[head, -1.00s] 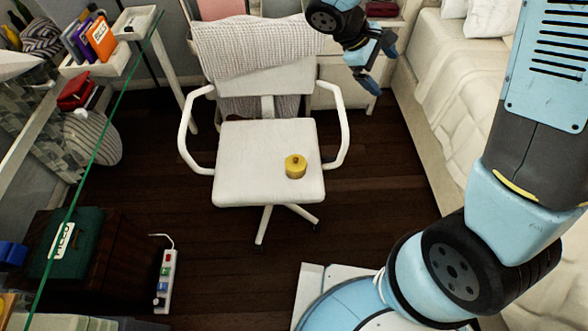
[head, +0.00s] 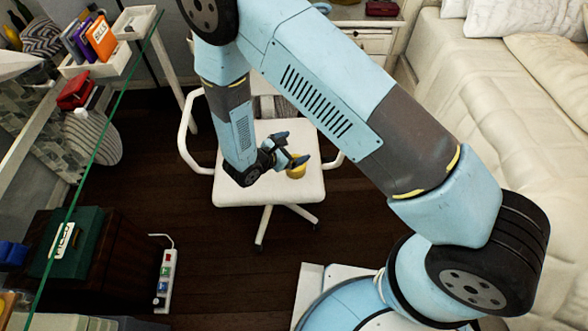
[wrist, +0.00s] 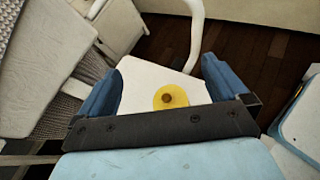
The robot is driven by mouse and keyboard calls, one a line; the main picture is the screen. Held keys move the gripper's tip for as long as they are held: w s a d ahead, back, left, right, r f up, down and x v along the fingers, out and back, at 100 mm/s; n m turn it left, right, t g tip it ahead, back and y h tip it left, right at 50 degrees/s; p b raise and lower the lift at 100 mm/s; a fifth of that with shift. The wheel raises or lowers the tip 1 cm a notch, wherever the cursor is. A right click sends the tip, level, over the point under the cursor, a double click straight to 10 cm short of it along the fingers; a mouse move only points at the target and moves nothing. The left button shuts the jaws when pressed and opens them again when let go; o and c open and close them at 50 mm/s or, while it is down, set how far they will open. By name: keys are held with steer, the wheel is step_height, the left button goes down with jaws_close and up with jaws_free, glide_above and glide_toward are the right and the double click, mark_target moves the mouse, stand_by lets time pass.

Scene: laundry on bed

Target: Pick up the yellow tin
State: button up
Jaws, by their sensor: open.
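The yellow tin (head: 297,172) sits on the white seat of the office chair (head: 240,191). In the head view my gripper (head: 297,156) is at the tin and partly covers it. In the wrist view the tin (wrist: 170,97) shows its round top with a dark knob, between the two blue fingers of my gripper (wrist: 165,88) and just beyond the dark palm edge. The fingers are spread wide, with gaps on both sides of the tin. The palm edge hides the tin's near side. I cannot tell how far the fingertips are above the seat.
The chair's white armrests (head: 188,130) rise on both sides of the seat. A bed (head: 480,80) stands on the right. A glass-edged desk, a green box (head: 75,243) and a power strip (head: 167,278) are on the left. Dark floor in front of the chair is clear.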

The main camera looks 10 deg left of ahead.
mark_target(291, 173)
steer(key=s+a+f+n+t+y, duration=0.1)
steer(key=s+a+f+n+y, duration=0.2)
steer(key=f, duration=0.4)
steer(key=s+f+n+t+y, duration=0.1)
steer(key=s+f+n, duration=0.2)
steer(key=s+f, duration=0.4)
steer(key=shift+n, duration=0.3)
steer(key=x, duration=1)
steer(key=shift+a, duration=0.35)
steer(key=shift+a+r+x, duration=0.1)
steer(key=shift+r+x, duration=0.05)
steer(key=shift+x, duration=1.25)
steer(key=shift+a+r+x, duration=0.15)
steer(key=shift+x, duration=1.2)
steer(key=shift+w, duration=0.2)
steer(key=shift+c, duration=0.3)
steer(key=c, duration=1.1)
steer(key=shift+r, duration=0.1)
steer(key=shift+c, duration=0.2)
